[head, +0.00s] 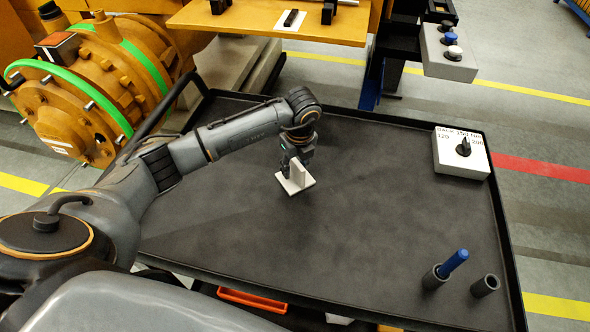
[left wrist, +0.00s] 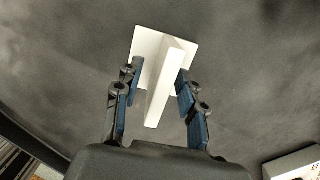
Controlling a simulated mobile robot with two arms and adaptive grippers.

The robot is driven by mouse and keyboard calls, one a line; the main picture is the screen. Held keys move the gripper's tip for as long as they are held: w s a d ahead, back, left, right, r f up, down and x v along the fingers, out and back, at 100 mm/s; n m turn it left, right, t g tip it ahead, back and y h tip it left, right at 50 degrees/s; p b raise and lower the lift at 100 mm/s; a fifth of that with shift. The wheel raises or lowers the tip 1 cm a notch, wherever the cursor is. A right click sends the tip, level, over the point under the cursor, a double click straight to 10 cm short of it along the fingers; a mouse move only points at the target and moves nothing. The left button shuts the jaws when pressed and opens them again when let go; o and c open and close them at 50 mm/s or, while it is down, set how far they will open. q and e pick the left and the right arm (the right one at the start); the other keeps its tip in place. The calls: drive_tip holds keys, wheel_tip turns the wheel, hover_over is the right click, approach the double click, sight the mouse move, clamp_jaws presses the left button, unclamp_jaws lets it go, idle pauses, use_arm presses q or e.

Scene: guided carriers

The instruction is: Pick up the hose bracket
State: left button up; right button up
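The hose bracket is a white piece with a flat square base plate and an upright fin; I take it to be this piece (head: 297,180). It stands on the dark tabletop (head: 400,220) near its middle. My left gripper (head: 289,166) is directly over it, pointing down. In the left wrist view the bracket (left wrist: 164,80) lies between the two blue-padded fingers of the left gripper (left wrist: 160,72). The fingers are apart, one on each side of the fin, with narrow gaps visible. My right gripper is not in view.
A white dial box (head: 461,154) sits at the table's right back. A dark cup with a blue rod (head: 443,270) and an empty dark cup (head: 485,286) stand at the front right. A raised rim edges the table. Orange machinery (head: 100,90) stands at the left.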

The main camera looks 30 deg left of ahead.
use_arm(q)
drive_tip(key=shift+f, duration=0.6)
clamp_jaws()
drive_tip(key=shift+w+r, duration=0.15)
